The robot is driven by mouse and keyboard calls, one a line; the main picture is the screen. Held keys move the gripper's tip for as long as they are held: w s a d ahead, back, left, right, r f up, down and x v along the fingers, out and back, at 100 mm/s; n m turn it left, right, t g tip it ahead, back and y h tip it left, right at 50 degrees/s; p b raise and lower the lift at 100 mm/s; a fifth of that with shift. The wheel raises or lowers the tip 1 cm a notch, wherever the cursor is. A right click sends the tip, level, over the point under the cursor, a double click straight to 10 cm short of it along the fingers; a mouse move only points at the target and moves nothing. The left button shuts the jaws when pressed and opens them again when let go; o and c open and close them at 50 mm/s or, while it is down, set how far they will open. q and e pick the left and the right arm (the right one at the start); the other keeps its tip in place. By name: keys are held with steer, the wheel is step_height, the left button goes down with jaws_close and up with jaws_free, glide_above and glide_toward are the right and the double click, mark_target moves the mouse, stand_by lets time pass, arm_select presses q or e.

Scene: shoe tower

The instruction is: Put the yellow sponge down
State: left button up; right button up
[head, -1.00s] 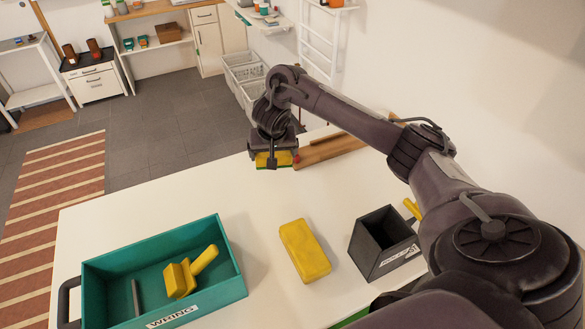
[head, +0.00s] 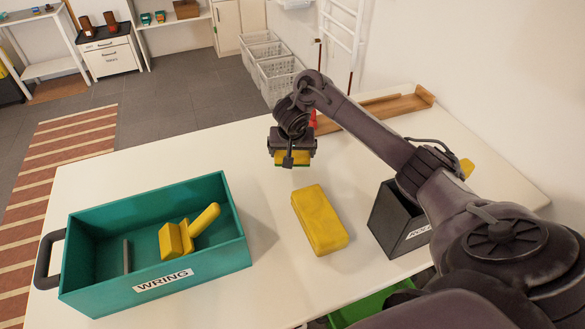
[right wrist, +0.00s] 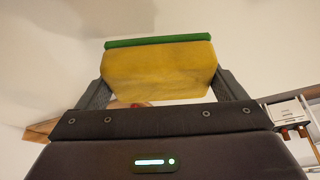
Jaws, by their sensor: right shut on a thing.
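My right gripper (head: 292,156) is shut on a yellow sponge with a green layer (head: 293,160). It holds the sponge over the white table, behind the yellow block. In the right wrist view the sponge (right wrist: 160,70) sits between both fingers, its green layer along the top edge of the picture. How high it is above the table is hard to tell. A larger plain yellow block (head: 319,220) lies on the table in front of the gripper. My left gripper is not in view.
A teal bin labelled WRING (head: 84,218) stands at left, with a yellow-handled tool (head: 190,232) inside. A dark open box (head: 389,222) stands right of the yellow block. A wooden tray (head: 415,101) lies at the back. White table (head: 150,165) is bare behind the bin.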

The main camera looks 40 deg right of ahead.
mark_target(293, 170)
step_height(293, 170, down, 4)
steer(key=shift+s+r+b, duration=0.1)
steer(key=shift+r+b, duration=0.05)
steer(key=shift+b, duration=0.35)
steer(key=shift+f, duration=0.3)
steer(key=o, duration=0.7)
steer(key=shift+f, duration=0.1)
